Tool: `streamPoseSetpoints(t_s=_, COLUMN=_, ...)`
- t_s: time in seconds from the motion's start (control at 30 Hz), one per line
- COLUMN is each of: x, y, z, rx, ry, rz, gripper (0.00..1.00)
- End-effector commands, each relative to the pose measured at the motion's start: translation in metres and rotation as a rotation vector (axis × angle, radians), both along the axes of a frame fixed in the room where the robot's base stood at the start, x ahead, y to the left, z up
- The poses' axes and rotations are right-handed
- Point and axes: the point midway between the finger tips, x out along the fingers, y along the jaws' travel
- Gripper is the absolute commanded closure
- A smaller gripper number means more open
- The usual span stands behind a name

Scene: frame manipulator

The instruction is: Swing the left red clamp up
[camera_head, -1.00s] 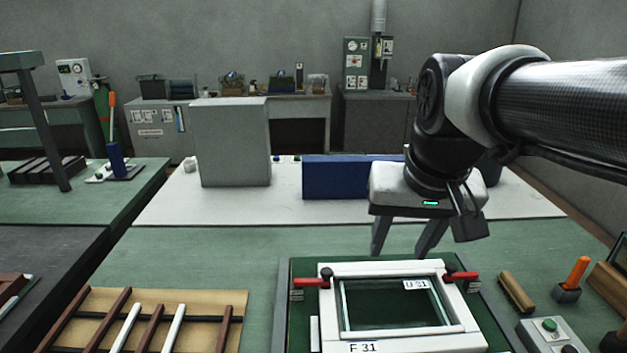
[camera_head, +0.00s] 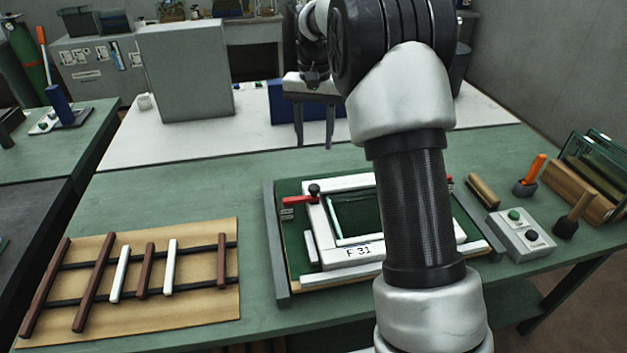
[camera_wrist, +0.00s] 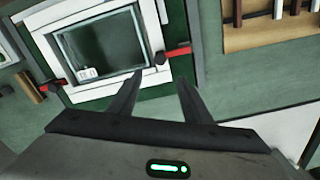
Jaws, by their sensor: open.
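The left red clamp (camera_head: 298,200) has a black knob and lies flat at the back left corner of the white frame (camera_head: 312,222). In the wrist view this clamp (camera_wrist: 177,52) is on the right side of the frame, just beyond my fingertips. The right red clamp (camera_head: 450,181) is mostly hidden behind my arm; it also shows at the left in the wrist view (camera_wrist: 50,87). My gripper (camera_head: 315,142) is open and empty, pointing down, above and behind the left clamp. In the wrist view my fingers (camera_wrist: 160,80) are apart, with nothing between them.
The frame sits on a green board in a grey-edged fixture (camera_head: 270,232). A slatted panel (camera_head: 200,305) lies to the left. A button box (camera_head: 522,236), a wooden block (camera_head: 484,190) and an orange-handled tool (camera_head: 531,172) stand to the right. Green bench between panel and fixture is clear.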

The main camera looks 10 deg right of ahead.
Motion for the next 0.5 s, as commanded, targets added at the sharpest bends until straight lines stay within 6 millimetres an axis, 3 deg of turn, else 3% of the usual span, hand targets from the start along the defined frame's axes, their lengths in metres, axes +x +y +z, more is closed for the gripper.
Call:
streamPoseSetpoints(t_s=0.1, x=-0.001, y=0.000, z=-0.029, rx=0.000, ry=0.005, rz=0.001, gripper=0.55)
streamPoseSetpoints(t_s=0.5, x=-0.001, y=0.000, z=-0.112, rx=0.000, ry=0.003, rz=0.001, gripper=0.55)
